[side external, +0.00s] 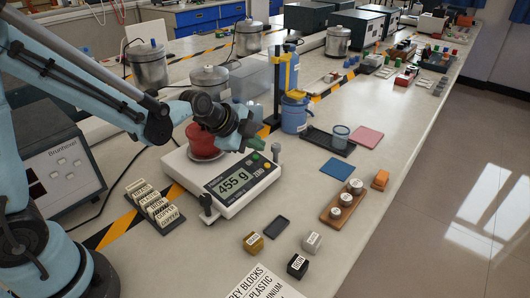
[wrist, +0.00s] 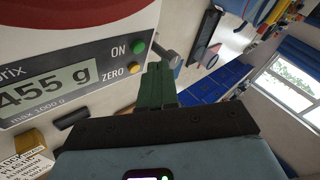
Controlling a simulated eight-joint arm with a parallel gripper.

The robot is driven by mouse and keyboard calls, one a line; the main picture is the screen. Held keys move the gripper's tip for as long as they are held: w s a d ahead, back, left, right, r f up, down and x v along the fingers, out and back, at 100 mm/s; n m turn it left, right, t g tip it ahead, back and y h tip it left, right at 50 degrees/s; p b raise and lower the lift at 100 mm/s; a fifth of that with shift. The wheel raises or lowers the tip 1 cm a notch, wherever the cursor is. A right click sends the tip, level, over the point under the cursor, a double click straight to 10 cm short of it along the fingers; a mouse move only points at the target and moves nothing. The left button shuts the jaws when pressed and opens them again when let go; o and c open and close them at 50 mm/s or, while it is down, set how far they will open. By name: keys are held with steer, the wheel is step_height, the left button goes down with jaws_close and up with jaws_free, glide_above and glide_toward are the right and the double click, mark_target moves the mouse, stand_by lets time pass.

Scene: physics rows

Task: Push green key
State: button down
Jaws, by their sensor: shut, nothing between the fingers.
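The green key (wrist: 137,47), marked ON, sits on the front panel of a white balance (side external: 230,205). A yellow ZERO key (wrist: 134,68) is just below it. The balance display (side external: 232,181) reads 455 g. My gripper (side external: 246,128) is above the back right part of the balance in the side view. In the wrist view its dark green fingers (wrist: 160,70) are closed together and empty, just right of the two keys. The fingertips look close to the green key, but I cannot tell the gap or any contact.
A red round block (side external: 203,141) is on the balance pan, close to my gripper. A blue bottle and yellow stand (side external: 293,105) are behind to the right. Small labelled blocks (side external: 298,265) and a wooden weight holder (side external: 343,205) are in front and right.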

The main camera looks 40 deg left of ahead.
steer(key=shift+d+r, duration=0.25)
steer(key=shift+r, duration=1)
steer(key=shift+d+r, duration=0.25)
steer(key=shift+r, duration=1)
steer(key=s+a+n+g+y, duration=0.1)
steer(key=s+a+n, duration=0.3)
steer(key=s+n, duration=1)
steer(key=s+r, duration=0.1)
steer(key=s, duration=0.2)
steer(key=shift+n+y, duration=0.4)
